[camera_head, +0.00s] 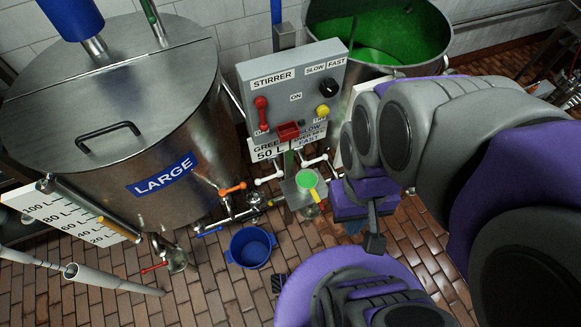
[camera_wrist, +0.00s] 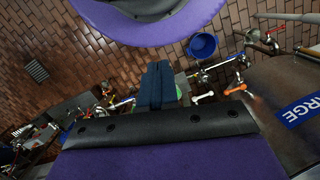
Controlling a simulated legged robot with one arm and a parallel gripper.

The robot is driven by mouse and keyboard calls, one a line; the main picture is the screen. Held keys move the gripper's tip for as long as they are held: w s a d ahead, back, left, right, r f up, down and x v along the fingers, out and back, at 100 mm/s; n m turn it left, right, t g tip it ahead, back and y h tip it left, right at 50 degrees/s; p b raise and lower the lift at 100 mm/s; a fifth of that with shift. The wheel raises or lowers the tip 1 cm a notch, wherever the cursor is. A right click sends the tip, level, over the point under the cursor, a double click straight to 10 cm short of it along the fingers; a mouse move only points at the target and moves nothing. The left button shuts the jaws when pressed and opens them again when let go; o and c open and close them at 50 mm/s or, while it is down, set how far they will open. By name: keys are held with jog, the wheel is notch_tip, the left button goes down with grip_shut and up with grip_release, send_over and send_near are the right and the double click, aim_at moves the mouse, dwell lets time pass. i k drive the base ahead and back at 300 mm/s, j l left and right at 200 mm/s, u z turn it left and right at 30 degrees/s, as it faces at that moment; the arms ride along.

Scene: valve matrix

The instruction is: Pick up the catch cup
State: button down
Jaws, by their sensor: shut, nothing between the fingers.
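A small round cup with green inside and a yellow handle (camera_head: 307,180), which looks like the catch cup, sits on a small metal stand (camera_head: 290,194) below the stirrer panel. My gripper is shut and empty; its dark blue fingers (camera_wrist: 158,70) are pressed together in the wrist view. In the head view my purple wrist is to the right of the cup, apart from it.
A large steel tank (camera_head: 150,120) stands at left, with pipes and an orange-handled valve (camera_head: 232,188) beside it. The stirrer control box (camera_head: 290,90) rises behind the cup. A blue bucket (camera_head: 250,247) stands on the brick floor, also in the wrist view (camera_wrist: 202,45). A green-filled vat (camera_head: 385,40) is behind.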

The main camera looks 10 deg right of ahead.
aim_at(306, 179)
jog(key=k+l+u, duration=0.1)
jog(key=u, duration=1.25)
jog(key=k+u, duration=0.2)
jog(key=k, duration=0.65)
